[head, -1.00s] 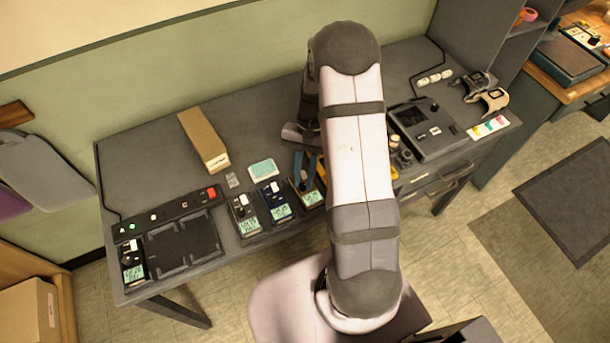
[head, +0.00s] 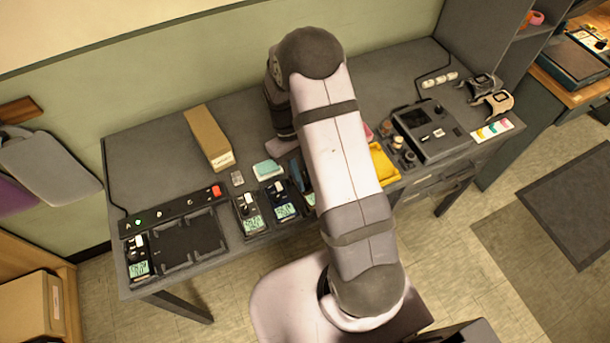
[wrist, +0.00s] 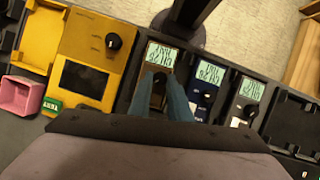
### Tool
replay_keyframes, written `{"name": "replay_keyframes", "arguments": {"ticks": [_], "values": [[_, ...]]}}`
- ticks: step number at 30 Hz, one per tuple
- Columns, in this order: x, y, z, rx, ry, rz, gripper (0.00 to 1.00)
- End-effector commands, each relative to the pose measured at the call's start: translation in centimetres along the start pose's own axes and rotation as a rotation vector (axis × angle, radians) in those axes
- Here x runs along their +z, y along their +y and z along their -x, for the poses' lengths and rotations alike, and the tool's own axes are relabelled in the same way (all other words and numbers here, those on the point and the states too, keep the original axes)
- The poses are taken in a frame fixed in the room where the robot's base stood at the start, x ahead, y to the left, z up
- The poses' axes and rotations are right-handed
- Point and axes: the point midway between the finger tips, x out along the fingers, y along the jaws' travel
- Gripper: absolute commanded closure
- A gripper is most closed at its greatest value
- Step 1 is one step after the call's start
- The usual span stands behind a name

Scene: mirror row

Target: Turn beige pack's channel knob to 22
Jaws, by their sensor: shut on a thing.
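The beige pack (wrist: 142,101) is under my gripper in the wrist view, its lit display (wrist: 163,57) showing past the fingertips with digits too small to read surely. My gripper (wrist: 159,84) has two blue fingers, shut on the dark channel knob (wrist: 158,91) of this pack. The fingers hide most of the knob, so its pointer cannot be read. In the head view, my arm covers most of the beige pack, leaving a sliver of its display (head: 310,199) visible.
A blue pack (wrist: 206,92) and a dark grey pack (wrist: 243,101) stand close beside it. A yellow device (wrist: 95,55) with a black knob is on the other side. In the head view, a long cardboard box (head: 208,138) lies behind the packs, and a charging tray (head: 185,243) lies left.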

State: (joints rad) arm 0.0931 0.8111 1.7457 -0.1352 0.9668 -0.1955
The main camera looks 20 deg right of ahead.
Motion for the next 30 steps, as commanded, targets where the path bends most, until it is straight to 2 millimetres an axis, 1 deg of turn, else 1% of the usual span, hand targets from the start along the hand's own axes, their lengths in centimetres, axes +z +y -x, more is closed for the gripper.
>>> {"name": "replay_keyframes", "arguments": {"ticks": [6, 12, 27, 28, 30], "values": [[0.02, -0.19, 0.08, 0.048, 0.0, 0.115, 1.0], [0.04, -0.26, 0.04, 0.07, 0.0, 0.17, 1.0], [0.03, -0.25, 0.02, 0.077, 0.0, 0.186, 1.0], [0.03, -0.25, 0.02, 0.077, 0.0, 0.186, 0.78], [0.03, -0.25, 0.02, 0.077, 0.0, 0.185, 0.63]]}}
